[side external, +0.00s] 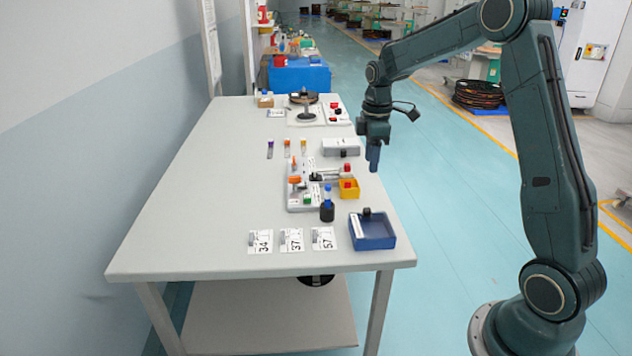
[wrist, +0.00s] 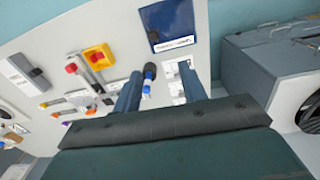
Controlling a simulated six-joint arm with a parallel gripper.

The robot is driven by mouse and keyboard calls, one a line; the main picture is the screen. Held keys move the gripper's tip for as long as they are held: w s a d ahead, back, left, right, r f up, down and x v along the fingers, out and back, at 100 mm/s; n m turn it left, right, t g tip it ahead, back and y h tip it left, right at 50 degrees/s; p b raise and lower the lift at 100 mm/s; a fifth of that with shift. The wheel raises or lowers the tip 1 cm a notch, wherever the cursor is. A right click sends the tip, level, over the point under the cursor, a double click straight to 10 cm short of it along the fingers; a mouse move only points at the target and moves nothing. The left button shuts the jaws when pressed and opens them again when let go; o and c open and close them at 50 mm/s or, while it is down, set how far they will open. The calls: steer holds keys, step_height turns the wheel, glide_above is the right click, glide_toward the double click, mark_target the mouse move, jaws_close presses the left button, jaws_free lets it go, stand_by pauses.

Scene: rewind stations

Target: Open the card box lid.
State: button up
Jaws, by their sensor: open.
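A dark blue box (side external: 372,232) with a black knob and a white label stands at the table's front right corner; it also shows at the top of the wrist view (wrist: 168,18). A pale grey box (side external: 338,145), also with a black knob, lies farther back near the right edge. I cannot tell for sure which one is the card box; the blue one is beside the number cards. Both look closed, but the blue one's lid is hard to make out. My gripper (side external: 374,165) is open and empty, pointing down by the right edge, apart from both boxes.
Number cards (side external: 291,240) lie left of the blue box. The table's left side is clear.

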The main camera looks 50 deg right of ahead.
mark_target(367, 209)
steer(key=shift+w+d+f+n, duration=0.15)
steer(key=shift+w+d+f, duration=0.05)
steer(key=shift+d+f, duration=0.35)
steer(key=shift+w+d+f+n, duration=0.2)
steer(key=shift+d+f, duration=0.2)
steer(key=shift+f, duration=0.15)
steer(key=shift+f, duration=0.1)
steer(key=shift+f, duration=6.8)
steer(key=shift+c, duration=0.4)
jaws_close()
